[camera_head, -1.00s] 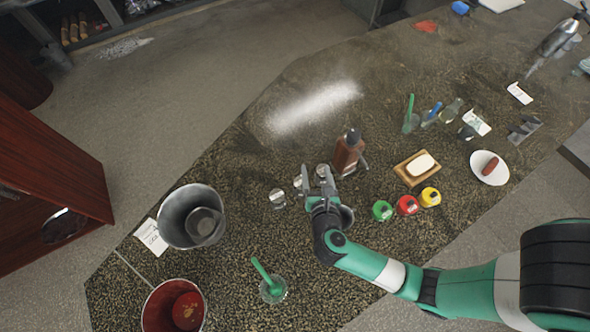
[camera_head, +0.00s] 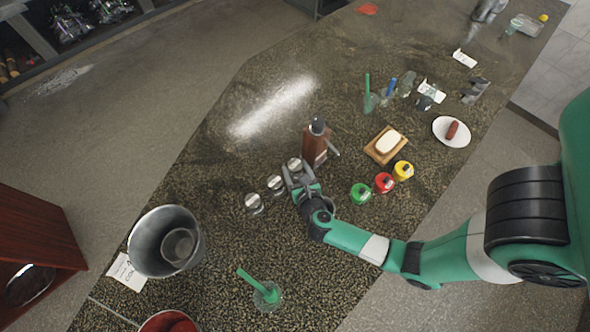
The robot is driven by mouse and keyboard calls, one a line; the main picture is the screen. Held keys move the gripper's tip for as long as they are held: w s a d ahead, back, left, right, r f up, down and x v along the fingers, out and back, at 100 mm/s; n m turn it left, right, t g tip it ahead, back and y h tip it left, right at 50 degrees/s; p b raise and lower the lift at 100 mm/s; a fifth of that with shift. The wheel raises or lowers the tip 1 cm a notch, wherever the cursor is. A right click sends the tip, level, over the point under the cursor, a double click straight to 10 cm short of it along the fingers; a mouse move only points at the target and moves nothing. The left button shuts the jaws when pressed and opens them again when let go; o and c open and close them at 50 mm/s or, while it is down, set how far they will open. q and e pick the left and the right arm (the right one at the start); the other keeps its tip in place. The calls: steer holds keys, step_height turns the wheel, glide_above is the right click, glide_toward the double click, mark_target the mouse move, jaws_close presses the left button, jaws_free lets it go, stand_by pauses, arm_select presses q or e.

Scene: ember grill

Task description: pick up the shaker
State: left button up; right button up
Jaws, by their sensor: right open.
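Three small shakers with silvery round tops stand in a slanting row on the dark speckled counter: a near one (camera_head: 254,204), a middle one (camera_head: 275,185) and a far one (camera_head: 294,164). My right gripper (camera_head: 295,170) is open at the far shaker, with its fingers appearing on either side of that shaker's top. I cannot tell whether they touch it. The gripper and wrist hide the lower part of that shaker. My left gripper is not in view.
A brown bottle (camera_head: 315,145) stands close behind the far shaker. Green (camera_head: 361,193), red (camera_head: 384,182) and yellow (camera_head: 403,170) capped containers sit to the right, near a wooden soap tray (camera_head: 373,155). A metal bucket (camera_head: 140,240) stands at left.

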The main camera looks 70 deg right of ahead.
steer(key=x, duration=0.4)
steer(key=shift+w+d+f+b, duration=0.15)
steer(key=shift+w+f+b, duration=0.1)
steer(key=shift+b, duration=0.05)
steer(key=c, duration=0.7)
steer(key=shift+c, duration=0.2)
step_height(320, 180, up, 17)
steer(key=p, duration=0.6)
steer(key=shift+r+p, duration=0.3)
steer(key=shift+r, duration=0.25)
